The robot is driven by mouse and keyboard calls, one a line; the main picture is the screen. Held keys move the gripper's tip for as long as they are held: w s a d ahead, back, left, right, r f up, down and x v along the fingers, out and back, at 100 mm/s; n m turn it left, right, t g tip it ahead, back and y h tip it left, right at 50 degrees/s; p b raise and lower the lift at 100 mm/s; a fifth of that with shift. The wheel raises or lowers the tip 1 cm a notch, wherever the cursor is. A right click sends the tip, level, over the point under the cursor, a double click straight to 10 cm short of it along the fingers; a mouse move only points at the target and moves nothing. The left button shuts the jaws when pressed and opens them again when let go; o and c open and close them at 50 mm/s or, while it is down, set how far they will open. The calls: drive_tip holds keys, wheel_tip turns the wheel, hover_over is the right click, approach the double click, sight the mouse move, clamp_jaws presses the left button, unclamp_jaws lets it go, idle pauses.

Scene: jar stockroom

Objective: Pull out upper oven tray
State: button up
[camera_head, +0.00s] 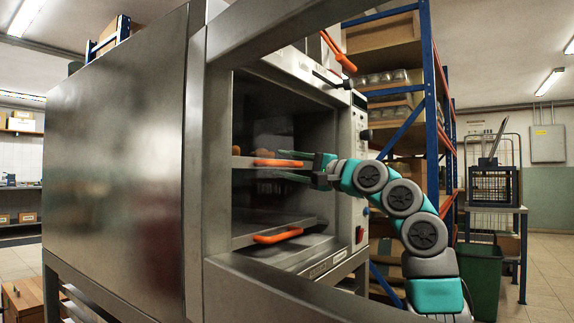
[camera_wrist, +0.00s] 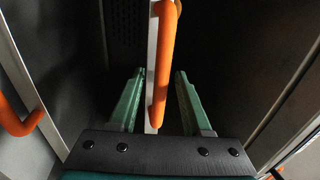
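The upper oven tray (camera_head: 245,162) is a thin metal tray inside the open oven, with an orange handle (camera_head: 278,162) at its front. My gripper (camera_head: 296,165) reaches in from the right at the height of this handle. In the wrist view the gripper (camera_wrist: 160,74) is open, and its two green fingers stand on either side of the orange bar (camera_wrist: 163,70). Gaps show between the bar and both fingers, so they do not appear to squeeze it. The tray's rear part is dark and hard to make out.
A lower tray (camera_head: 258,230) with an orange handle sits below in the oven. Another orange handle (camera_head: 340,54) is above the opening. The oven's control panel (camera_head: 360,180) is close to my arm. Blue-framed shelving (camera_head: 430,100) and a green bin (camera_head: 481,280) stand to the right.

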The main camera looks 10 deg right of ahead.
clamp_jaws()
drive_tip(key=shift+f, duration=0.1)
idle(1.1)
